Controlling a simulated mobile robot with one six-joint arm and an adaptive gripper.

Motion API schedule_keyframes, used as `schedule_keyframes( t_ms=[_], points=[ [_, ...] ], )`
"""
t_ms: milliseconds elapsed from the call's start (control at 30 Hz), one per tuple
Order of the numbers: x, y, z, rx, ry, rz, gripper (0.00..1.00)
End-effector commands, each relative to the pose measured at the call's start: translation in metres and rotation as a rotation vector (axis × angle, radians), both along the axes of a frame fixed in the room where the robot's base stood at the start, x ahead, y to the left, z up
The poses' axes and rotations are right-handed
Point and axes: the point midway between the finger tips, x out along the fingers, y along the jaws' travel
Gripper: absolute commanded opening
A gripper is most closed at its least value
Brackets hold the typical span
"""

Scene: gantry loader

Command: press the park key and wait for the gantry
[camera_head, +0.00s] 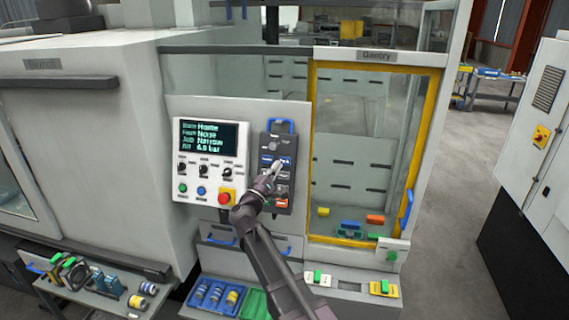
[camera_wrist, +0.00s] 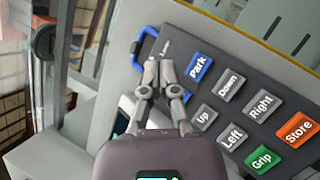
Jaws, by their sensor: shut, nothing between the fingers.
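The dark key pendant (camera_head: 283,145) hangs on the machine front right of the display, with a blue handle at its top. In the wrist view the blue Park key (camera_wrist: 198,66) is at the pendant's upper left, uncovered and readable. My gripper (camera_wrist: 160,66) is shut and empty, its fingertips just left of the Park key in that view. I cannot tell whether they touch the panel. In the head view my gripper (camera_head: 274,172) covers part of the pendant's keys. The display (camera_head: 208,137) reads Home, None, Narrow and 6.0 bar.
A yellow-framed gantry window (camera_head: 312,150) stands right of the pendant, with coloured blocks behind it. A red stop button (camera_head: 227,197) sits below the display. Grey Down (camera_wrist: 230,86), Up (camera_wrist: 204,116), Right (camera_wrist: 262,104) and Left (camera_wrist: 233,135) keys, green Grip (camera_wrist: 262,159) and orange Store (camera_wrist: 297,130) lie close by.

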Motion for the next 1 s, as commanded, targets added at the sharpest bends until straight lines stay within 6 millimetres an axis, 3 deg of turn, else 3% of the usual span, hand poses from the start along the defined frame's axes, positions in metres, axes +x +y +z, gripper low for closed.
schedule_keyframes(
  t_ms=[600,1000],
  points=[
    [0.058,-0.007,-0.022,0.000,0.000,0.001,0.00],
    [0.068,-0.009,-0.025,0.000,0.000,0.001,0.00]
  ],
)
